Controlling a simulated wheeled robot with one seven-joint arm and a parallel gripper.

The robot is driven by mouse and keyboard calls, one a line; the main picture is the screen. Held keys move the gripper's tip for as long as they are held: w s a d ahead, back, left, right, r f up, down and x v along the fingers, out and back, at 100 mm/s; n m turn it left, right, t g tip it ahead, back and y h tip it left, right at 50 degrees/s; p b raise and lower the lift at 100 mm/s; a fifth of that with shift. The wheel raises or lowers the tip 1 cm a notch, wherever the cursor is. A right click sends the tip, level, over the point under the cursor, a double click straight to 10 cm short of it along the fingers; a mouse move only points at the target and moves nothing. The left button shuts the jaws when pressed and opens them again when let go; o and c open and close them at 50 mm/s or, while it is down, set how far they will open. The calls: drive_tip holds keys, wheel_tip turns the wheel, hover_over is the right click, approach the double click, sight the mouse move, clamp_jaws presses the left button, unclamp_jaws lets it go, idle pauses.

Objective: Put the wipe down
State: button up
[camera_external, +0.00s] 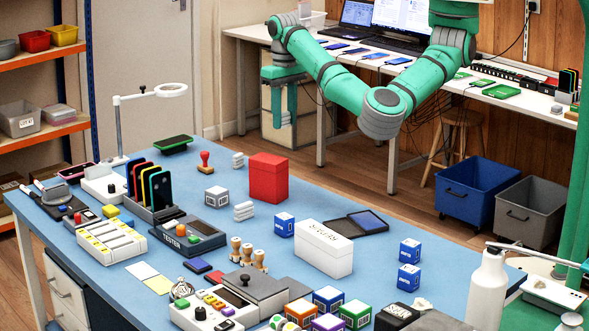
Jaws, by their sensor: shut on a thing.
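My gripper (284,118) hangs with its green fingers pointing down, beyond the far edge of the blue-topped table (385,215) in the picture. It is shut on the wipe, which shows at most as a small pale patch between the fingertips. Its outline is hard to make out against the pale cabinet behind. The fingers look clear of the table's objects.
The blue table is crowded with a red box (269,177), a white box (323,248), a tester (187,235), small cubes and stamps. A white bottle (487,290) stands at the near right. Some bare surface lies right of the white box.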

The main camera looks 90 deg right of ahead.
hover_over(269, 159)
drive_tip(key=f, duration=0.4)
drive_tip(key=shift+s+d+f, duration=0.25)
drive_tip(key=shift+s+f, duration=0.05)
drive_tip(key=shift+f, duration=0.05)
drive_tip(key=shift+w+a+f, duration=0.1)
drive_tip(key=shift+w+f, duration=0.05)
drive_tip(key=shift+f, duration=0.85)
drive_tip(key=shift+w+f, duration=0.15)
drive_tip(key=shift+f, duration=0.8)
drive_tip(key=shift+f, duration=0.15)
drive_tip(key=o, duration=1)
